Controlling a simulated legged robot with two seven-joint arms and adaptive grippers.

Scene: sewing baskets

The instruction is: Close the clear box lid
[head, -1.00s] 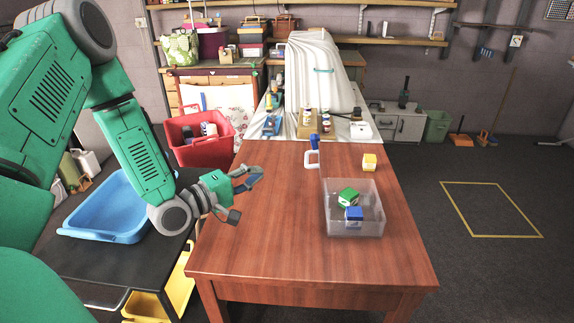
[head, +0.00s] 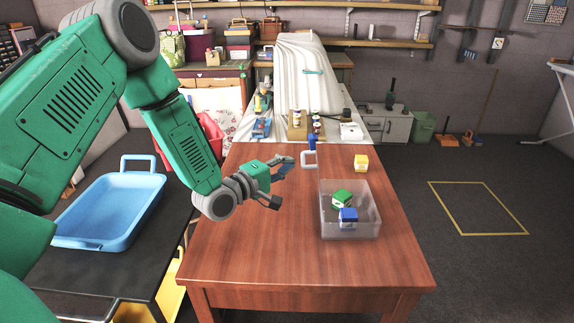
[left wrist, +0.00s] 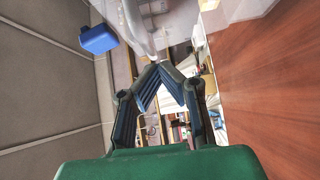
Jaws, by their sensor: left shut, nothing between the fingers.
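The clear box (head: 365,229) stands on the right half of the wooden table, with a green-and-white block (head: 342,198) and a blue-and-white block (head: 348,217) inside. Its top looks uncovered. I cannot clearly make out the see-through lid. My left gripper (head: 286,163) is left of the box, above the table and apart from the box. In the left wrist view its fingers (left wrist: 159,70) meet at the tips, with nothing between them. My right gripper is not in view.
The wooden table (head: 250,260) is clear at its front. A yellow block (head: 361,163) sits behind the box. A white handled item (head: 309,159) with a blue part stands near the table's back edge. A blue tray (head: 110,215) lies on the dark side table. Bottles stand further back.

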